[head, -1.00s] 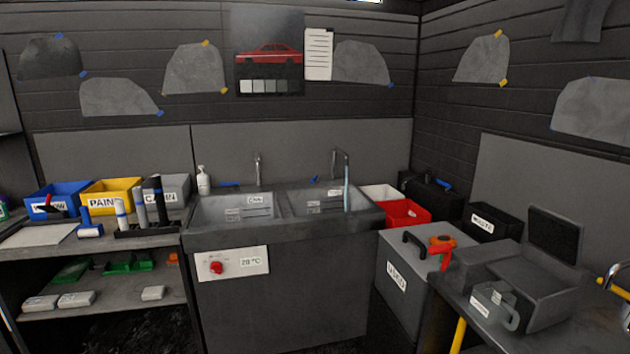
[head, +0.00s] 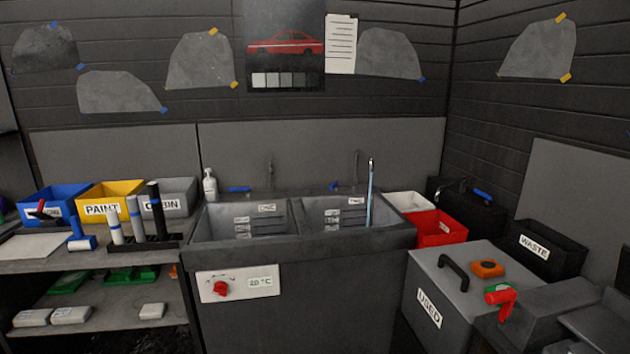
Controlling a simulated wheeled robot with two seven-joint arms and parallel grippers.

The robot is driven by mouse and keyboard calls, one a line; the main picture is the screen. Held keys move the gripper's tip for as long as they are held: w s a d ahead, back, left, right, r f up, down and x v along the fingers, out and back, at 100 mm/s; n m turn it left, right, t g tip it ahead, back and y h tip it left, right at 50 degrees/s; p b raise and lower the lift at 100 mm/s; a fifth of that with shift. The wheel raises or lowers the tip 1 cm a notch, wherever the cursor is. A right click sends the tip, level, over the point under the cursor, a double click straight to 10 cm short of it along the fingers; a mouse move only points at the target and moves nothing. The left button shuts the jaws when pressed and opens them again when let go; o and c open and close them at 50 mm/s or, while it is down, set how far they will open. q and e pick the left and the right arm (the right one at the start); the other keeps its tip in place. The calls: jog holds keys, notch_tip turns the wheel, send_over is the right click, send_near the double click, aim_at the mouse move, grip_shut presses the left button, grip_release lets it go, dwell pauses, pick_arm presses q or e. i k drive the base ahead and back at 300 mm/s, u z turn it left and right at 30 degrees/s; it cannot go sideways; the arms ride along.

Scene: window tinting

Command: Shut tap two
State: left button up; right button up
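Tap two (head: 358,160) stands behind the right basin (head: 333,218) of a grey double sink, whose label seems to read "TWO". A bluish stream of water (head: 369,197) runs from its spout into that basin. A blue lever (head: 334,186) lies at the sink's back edge, just left of this tap. The other tap (head: 270,174) stands behind the left basin (head: 240,222), with another blue lever (head: 240,189) to its left. No stream shows under it. Neither of my grippers is in view.
The sink front bears a panel with a red knob (head: 220,288). A shelf (head: 115,252) with bins and rollers stands left. A grey "USED" box (head: 428,306), a red tray (head: 437,228) and a black "WASTE" bin (head: 548,248) stand right. A soap bottle (head: 209,185) stands behind the sink.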

aim_at(336, 187)
jog(key=z, duration=0.15)
jog(key=i, duration=2.3)
jog(key=z, duration=0.5)
